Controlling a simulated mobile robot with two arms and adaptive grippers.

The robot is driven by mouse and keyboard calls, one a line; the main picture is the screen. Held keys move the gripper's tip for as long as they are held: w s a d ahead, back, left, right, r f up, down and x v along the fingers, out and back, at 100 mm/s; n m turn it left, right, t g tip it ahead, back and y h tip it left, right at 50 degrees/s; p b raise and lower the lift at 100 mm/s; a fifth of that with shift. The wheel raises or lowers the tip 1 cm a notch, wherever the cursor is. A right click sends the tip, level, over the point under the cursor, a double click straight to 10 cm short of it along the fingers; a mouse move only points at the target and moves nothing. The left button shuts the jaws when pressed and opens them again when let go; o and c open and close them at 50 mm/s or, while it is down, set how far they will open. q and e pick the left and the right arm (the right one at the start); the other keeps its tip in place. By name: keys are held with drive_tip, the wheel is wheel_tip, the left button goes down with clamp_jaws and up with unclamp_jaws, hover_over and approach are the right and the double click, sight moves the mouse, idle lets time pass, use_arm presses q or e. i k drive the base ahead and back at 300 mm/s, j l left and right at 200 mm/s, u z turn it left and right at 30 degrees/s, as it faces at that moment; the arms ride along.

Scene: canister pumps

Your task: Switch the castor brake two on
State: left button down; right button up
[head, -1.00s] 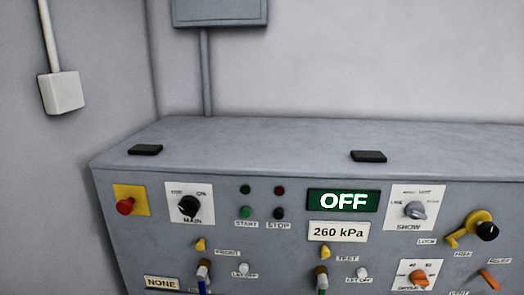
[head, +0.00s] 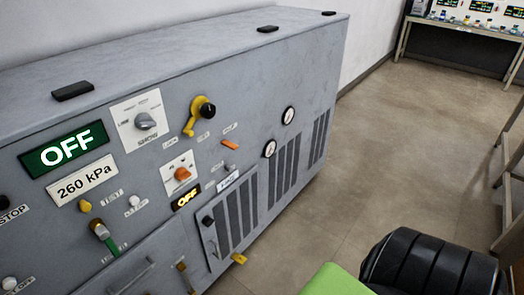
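The grey pump cabinet (head: 200,60) runs from the left edge to the upper middle of the head view. A small yellow tab (head: 239,259) sticks out low on its front, below the louvred door. It looks like a castor brake pedal, but no label on it can be read, so I cannot tell which number it is. The castors themselves do not show. A brown-and-yellow lever (head: 186,278) sits lower left on the front, cut near the bottom edge. Neither of my grippers is in view.
The cabinet front carries a green OFF display (head: 65,149), a 260 kPa plate (head: 82,180), a grey SHOW knob (head: 145,121) and a yellow lever (head: 194,118). Open floor (head: 370,150) lies right of it. A black ribbed shape (head: 430,265) fills the lower right. A bench (head: 460,45) stands behind.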

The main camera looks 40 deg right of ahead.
sight(239, 258)
drive_tip(key=z, duration=1.15)
